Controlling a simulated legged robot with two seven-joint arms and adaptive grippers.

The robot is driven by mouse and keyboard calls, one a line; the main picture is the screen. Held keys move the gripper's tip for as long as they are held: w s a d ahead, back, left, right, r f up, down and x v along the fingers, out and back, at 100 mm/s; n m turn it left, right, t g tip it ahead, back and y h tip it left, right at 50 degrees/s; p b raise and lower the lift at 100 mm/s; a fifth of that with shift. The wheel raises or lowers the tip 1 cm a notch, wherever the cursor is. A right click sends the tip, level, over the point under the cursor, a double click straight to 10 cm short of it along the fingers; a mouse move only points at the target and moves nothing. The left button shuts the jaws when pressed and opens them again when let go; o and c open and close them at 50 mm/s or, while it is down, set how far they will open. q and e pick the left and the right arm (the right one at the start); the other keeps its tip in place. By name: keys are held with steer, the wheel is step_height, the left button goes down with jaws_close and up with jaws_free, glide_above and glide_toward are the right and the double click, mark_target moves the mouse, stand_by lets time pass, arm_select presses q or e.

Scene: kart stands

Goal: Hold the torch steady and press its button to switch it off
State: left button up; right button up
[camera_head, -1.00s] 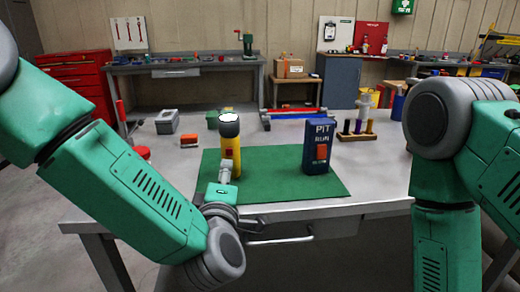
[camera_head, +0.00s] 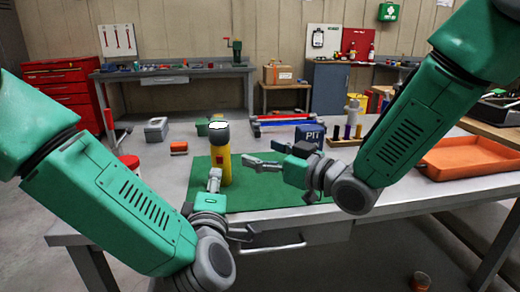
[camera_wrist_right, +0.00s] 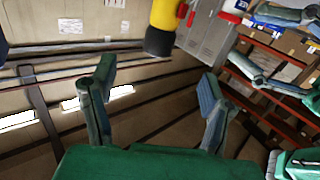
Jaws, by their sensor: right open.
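The torch (camera_head: 222,165) is yellow with a dark head and stands upright on the green mat (camera_head: 262,190). Its top lens is bright white, and a red button (camera_head: 220,160) shows on its side. In the right wrist view the torch (camera_wrist_right: 168,18) is at the top, beyond the fingers.
A blue PIT box (camera_head: 311,133) stands behind my right gripper, its lower part hidden. A pegged stand (camera_head: 350,135) is beyond it. An orange tray (camera_head: 470,157) lies at right. A grey box (camera_head: 156,128) and an orange block (camera_head: 179,147) are at left.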

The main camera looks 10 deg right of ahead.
mark_target(226, 136)
arm_select(q)
steer(key=shift+s, duration=0.1)
steer(key=shift+d, duration=0.1)
arm_select(e)
steer(key=x, duration=0.9)
steer(key=r+x, duration=0.1)
steer(key=x, duration=0.4)
steer(key=shift+w+a+r, duration=0.1)
steer(key=shift+w+a, duration=0.05)
steer(key=shift+a, duration=0.15)
arm_select(q)
steer(key=shift+d, duration=0.15)
arm_select(e)
steer(key=shift+d, duration=0.15)
steer(key=c, duration=1.5)
arm_select(q)
jaws_close()
